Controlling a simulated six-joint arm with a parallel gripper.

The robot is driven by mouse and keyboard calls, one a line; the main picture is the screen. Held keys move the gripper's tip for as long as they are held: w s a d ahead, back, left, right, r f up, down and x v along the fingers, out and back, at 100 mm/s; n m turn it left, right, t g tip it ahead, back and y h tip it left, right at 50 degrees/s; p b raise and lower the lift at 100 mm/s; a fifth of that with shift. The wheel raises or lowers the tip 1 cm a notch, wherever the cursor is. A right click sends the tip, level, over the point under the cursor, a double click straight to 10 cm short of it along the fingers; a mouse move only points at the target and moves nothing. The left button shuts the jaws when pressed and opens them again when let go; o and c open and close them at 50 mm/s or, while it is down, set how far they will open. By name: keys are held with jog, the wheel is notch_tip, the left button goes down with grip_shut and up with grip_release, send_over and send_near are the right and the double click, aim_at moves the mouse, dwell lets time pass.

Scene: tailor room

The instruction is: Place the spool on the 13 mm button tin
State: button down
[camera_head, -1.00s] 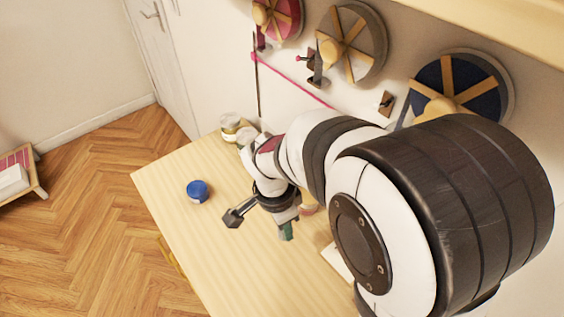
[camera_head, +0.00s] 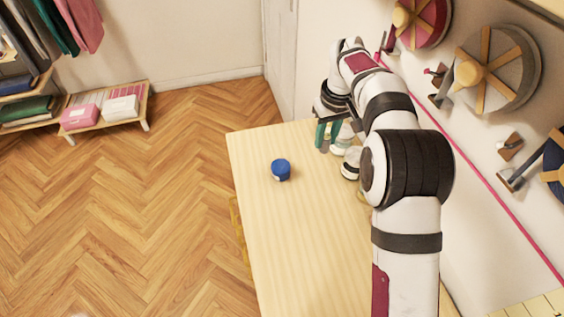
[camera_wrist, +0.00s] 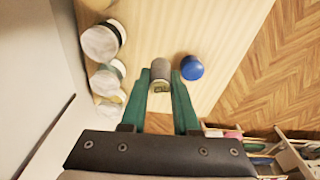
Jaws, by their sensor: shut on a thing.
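My gripper (camera_wrist: 161,100) has green fingers shut on a small grey cylinder, which I take to be the spool (camera_wrist: 160,70), in the wrist view. In the head view my gripper (camera_head: 328,132) is over the table's far end, beside the round containers; the spool cannot be made out there. Several white-topped round containers (camera_wrist: 107,75) stand in a row left of the fingers in the wrist view; one also shows in the head view (camera_head: 351,162). A blue round container (camera_head: 281,169) stands apart. I cannot read which one is the 13 mm button tin.
The wooden table (camera_head: 290,240) is largely clear on its near left part. The wall with large reels (camera_head: 497,66) runs along its right side. A low shelf with boxes (camera_head: 103,110) stands across the floor.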

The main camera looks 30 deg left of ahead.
jog(key=a+f, duration=0.2)
jog(key=a, duration=0.1)
jog(key=s+a+f, duration=0.1)
jog(key=a+f, duration=0.1)
jog(key=a, duration=0.2)
jog(key=a+f, duration=0.2)
jog(key=a, duration=0.1)
jog(key=shift+s+a+f, duration=0.2)
jog(key=shift+s+a, duration=0.1)
jog(key=shift+s, duration=0.1)
jog(key=shift+s+a+f, duration=0.1)
jog(key=shift+a+f, duration=0.05)
jog(key=shift+f, duration=0.95)
jog(key=shift+a+f, duration=0.1)
jog(key=shift+f, duration=0.95)
jog(key=shift+f, duration=0.1)
jog(key=c, duration=0.7)
grip_release()
jog(key=shift+o, duration=0.2)
notch_tip(320, 180, up, 12)
jog(key=d, duration=0.1)
jog(key=s+d+r+m+g, duration=0.1)
jog(key=s+d+r+m, duration=0.2)
jog(key=d, duration=0.7)
jog(key=s+d+m, duration=1.2)
jog(key=s+d, duration=1.2)
jog(key=s, duration=0.4)
jog(key=shift+s+d+r+y, duration=0.15)
jog(key=shift+s+r+y, duration=0.25)
